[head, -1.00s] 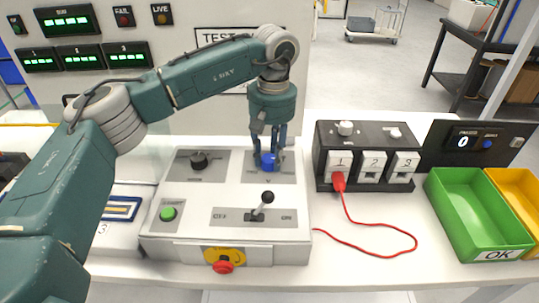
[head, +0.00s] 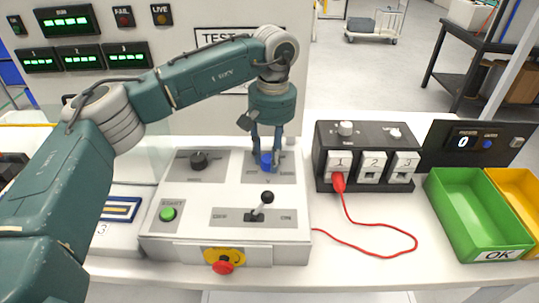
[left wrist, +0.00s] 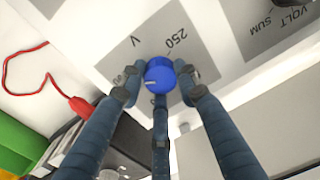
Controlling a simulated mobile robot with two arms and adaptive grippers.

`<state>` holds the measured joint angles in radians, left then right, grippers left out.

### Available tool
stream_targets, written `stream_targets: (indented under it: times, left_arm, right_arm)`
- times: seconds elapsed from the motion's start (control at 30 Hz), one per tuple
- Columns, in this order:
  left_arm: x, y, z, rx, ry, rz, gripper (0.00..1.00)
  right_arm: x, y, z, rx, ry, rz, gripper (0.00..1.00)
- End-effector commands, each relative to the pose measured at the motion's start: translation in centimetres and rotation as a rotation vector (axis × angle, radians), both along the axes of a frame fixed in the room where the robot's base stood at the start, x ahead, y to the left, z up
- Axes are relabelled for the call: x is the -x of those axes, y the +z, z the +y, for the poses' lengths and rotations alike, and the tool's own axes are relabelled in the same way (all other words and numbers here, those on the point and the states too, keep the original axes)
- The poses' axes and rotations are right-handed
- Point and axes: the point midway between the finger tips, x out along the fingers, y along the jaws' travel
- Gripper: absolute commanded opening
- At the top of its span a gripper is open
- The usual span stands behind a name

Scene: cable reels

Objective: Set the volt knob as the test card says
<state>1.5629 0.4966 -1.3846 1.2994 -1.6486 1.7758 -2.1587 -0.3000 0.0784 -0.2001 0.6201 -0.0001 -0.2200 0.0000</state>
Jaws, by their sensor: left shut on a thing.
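The blue volt knob (head: 267,160) stands on a grey plate at the upper right of the white control box (head: 190,250). In the left wrist view the knob (left wrist: 168,80) shows a pale pointer line toward its lower left; the plate reads "V" and "250". My left gripper (head: 266,158) points down from above and is shut on the knob, its fingers (left wrist: 160,88) around it. The test card (head: 215,38) on the upright panel is mostly hidden behind my left arm; only "TEST" shows. My right gripper is not in view.
The box also carries a black knob (head: 199,160), a green start button (head: 167,213), an OFF/ON lever (head: 263,205) and a red stop button (head: 223,267). To the right are a black socket unit (head: 325,140) with a red cable (head: 385,252) and a green bin (head: 470,215).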

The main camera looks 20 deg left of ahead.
Motion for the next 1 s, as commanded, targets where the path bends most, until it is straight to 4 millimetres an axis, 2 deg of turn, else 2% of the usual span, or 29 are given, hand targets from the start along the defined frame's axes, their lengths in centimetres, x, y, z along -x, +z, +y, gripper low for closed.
stream_targets:
  times: [0.07, 0.1, 0.17, 0.43, 0.57, 0.67, 1.0]
  left_arm:
    - [-0.1, 0.3, 0.0, 0.001, -0.001, -0.004, 0.05]
    - [-0.1, 0.2, 0.0, 0.001, -0.001, -0.004, 0.37]
    - [-0.1, 0.2, 0.0, 0.0, -0.001, -0.004, 0.49]
    - [0.0, 0.1, 0.0, 0.0, 0.0, -0.001, 0.5]
    - [-0.1, 0.8, -0.1, 0.0, 0.0, -0.003, 0.5]
    - [-0.1, 2.2, -0.1, -0.001, 0.0, -0.004, 0.5]
    - [-0.1, 9.3, -0.4, 0.001, 0.001, -0.005, 0.5]
  right_arm:
    - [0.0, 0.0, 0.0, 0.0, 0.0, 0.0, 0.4]
    - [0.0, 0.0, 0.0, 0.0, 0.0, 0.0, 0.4]
    - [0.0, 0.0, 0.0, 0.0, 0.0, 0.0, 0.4]
    - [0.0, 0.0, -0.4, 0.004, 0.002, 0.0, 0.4]
    - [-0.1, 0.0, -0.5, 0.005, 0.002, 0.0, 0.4]
    - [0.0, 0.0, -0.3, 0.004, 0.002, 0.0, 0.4]
    - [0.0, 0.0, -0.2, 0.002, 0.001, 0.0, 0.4]
